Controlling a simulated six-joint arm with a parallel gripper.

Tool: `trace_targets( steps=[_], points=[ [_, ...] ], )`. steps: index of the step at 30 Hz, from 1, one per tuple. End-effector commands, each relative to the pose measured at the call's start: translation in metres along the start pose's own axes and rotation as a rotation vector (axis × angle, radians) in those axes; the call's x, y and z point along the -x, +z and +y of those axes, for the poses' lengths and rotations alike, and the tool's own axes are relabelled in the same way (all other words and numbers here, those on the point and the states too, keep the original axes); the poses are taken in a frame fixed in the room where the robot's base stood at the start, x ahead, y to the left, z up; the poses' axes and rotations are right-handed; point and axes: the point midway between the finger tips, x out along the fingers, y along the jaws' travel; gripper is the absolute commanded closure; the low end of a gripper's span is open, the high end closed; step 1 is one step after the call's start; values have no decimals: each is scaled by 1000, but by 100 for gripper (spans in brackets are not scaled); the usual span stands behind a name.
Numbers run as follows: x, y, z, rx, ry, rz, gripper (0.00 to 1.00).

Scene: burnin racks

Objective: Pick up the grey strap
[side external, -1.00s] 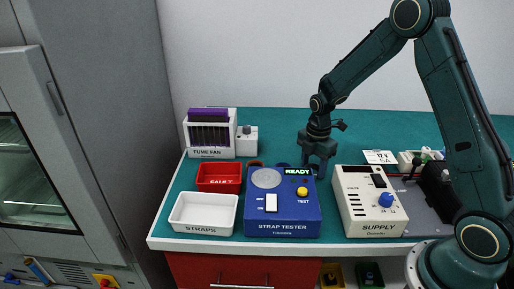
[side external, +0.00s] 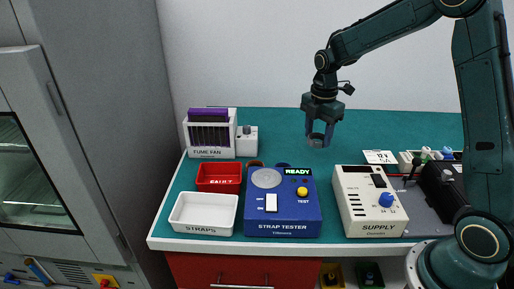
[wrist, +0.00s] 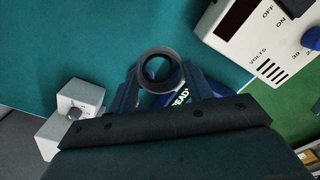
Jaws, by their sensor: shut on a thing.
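The grey strap (wrist: 158,88), a round grey ring, is held between the fingertips of my gripper (wrist: 160,76) in the wrist view. In the side view the grey strap (side external: 315,143) hangs at the lower end of my gripper (side external: 320,130). My gripper is shut on it, pointing down. Both are up in the air, clear of the teal bench top, behind and above the strap tester.
The blue strap tester (side external: 283,222) shows READY. Left of it are the white STRAPS tray (side external: 203,229) and a red bin (side external: 219,187). The fume fan (side external: 210,153) is at back left, the supply (side external: 358,205) at right. The back middle bench is clear.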

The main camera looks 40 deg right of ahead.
Motion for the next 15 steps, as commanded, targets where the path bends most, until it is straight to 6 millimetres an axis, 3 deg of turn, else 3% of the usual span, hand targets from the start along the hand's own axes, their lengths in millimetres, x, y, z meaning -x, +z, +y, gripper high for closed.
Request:
trace_targets(
  steps=[6, 15],
  points=[
    [46, 0, 1, 0, 5, -1, 71],
    [81, 0, 0, 0, 0, -1, 71]
  ],
)
